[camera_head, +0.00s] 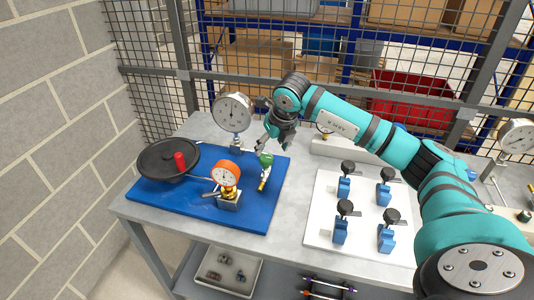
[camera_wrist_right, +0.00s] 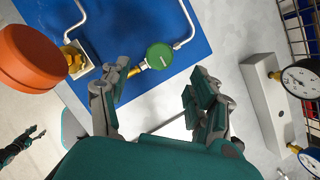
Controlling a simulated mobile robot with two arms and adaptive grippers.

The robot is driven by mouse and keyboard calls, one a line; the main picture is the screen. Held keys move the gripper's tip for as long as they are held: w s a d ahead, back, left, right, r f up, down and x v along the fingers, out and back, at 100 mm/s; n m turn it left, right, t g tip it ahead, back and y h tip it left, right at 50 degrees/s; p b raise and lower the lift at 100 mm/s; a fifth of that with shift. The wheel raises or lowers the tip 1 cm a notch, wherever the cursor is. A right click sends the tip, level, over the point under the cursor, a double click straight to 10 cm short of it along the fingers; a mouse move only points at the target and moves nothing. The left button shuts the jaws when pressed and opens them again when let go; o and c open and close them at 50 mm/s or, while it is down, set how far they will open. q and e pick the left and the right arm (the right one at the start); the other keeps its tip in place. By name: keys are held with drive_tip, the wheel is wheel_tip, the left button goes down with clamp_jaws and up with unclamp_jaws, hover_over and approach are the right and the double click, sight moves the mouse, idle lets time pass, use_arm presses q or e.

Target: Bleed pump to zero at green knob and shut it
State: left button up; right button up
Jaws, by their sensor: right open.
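The green knob (camera_head: 266,160) sits on a brass fitting at the right side of the blue mat (camera_head: 255,210). In the wrist view the round green knob (camera_wrist_right: 160,56) lies just beyond the fingertips. My right gripper (camera_head: 272,143) is open and empty, close above and behind the knob; its spread fingers show in the wrist view (camera_wrist_right: 160,88), apart from the knob. The orange-cased gauge (camera_head: 225,175) stands on a metal block on the mat; its needle reading is too small to tell. My left gripper (camera_wrist_right: 32,138) seems to show small at the wrist view's lower left.
A black round wheel (camera_head: 160,165) with a red handle lies at the mat's left. A white board (camera_head: 318,225) with several blue valves with black knobs lies to the right. Mesh fencing (camera_head: 150,95) closes the back.

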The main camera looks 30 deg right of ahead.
sight(267, 158)
drive_tip(key=p+x, duration=0.1)
drive_tip(key=x, duration=0.5)
drive_tip(key=shift+w+f, duration=0.1)
drive_tip(key=shift+f, duration=0.2)
drive_tip(key=c, duration=1.1)
